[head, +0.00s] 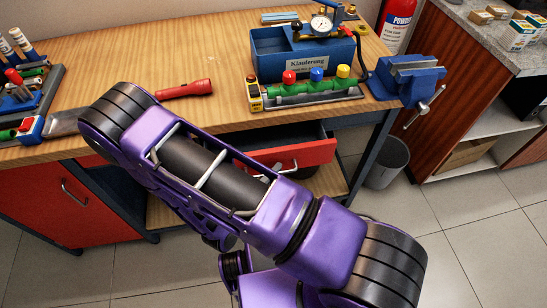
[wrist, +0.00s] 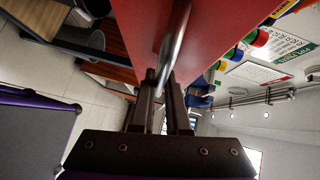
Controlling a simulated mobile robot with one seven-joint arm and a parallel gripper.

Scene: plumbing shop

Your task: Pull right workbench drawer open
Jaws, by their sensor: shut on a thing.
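The right workbench drawer has a red front (head: 316,153) and stands partly open below the tabletop, its dark inside (head: 270,138) showing in the head view. In the wrist view its red front (wrist: 212,40) fills the upper middle. The metal bar handle (wrist: 176,40) runs down between the fingers of my gripper (wrist: 163,88), which is shut on it. In the head view my purple arm covers my gripper and the left part of the drawer; a bit of the handle (head: 289,168) shows beside the arm.
The wooden workbench (head: 180,55) carries a red flashlight (head: 186,89), a blue box (head: 300,55), a valve manifold (head: 315,92) and a blue vise (head: 406,80). A red cabinet door (head: 70,205) is at left. A grey bin (head: 387,162) stands right of the bench. Tiled floor (head: 460,240) is clear at right.

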